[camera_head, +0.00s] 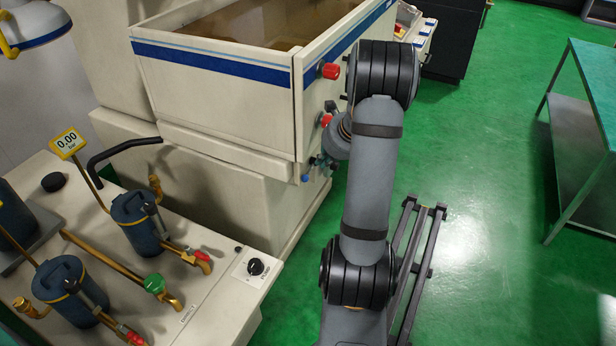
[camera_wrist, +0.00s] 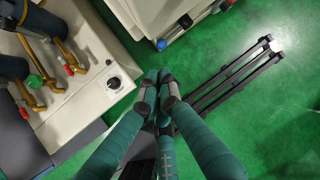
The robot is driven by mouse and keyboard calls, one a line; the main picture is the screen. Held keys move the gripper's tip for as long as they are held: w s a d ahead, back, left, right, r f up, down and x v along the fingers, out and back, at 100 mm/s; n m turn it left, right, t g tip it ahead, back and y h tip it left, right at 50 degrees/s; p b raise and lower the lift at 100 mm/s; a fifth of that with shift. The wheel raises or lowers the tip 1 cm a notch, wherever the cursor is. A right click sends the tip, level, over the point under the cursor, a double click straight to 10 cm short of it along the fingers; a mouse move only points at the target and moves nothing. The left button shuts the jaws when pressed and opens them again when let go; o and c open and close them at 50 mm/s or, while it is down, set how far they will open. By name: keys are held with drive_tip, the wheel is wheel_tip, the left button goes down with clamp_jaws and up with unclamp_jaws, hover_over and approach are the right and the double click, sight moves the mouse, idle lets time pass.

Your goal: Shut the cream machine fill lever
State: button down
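The cream machine (camera_head: 215,85) has an open tank with a blue stripe. Its side face carries red knobs or handles, an upper one (camera_head: 330,71) and a lower one (camera_head: 326,119), and a small blue handle (camera_head: 305,178). I cannot tell for certain which is the fill lever. The blue handle also shows in the wrist view (camera_wrist: 162,44), with a dark knob (camera_wrist: 186,20) above it. My gripper (camera_head: 322,163) is beside the machine's side, close to the lower handles and partly hidden by my arm. In the wrist view its fingertips (camera_wrist: 158,80) look together and empty, below the blue handle.
A cream bench (camera_head: 215,295) at the left carries dark canisters (camera_head: 137,222), brass pipes, small red and green handles and a black dial (camera_head: 256,267). A green table (camera_head: 590,75) stands at the right. Green floor (camera_head: 480,160) is clear between it and my arm.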

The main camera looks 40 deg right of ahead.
sight(305, 180)
drive_tip(key=b+x, duration=0.1)
drive_tip(key=x, duration=1.3)
drive_tip(key=shift+a+b, duration=0.1)
drive_tip(key=shift+b, duration=0.3)
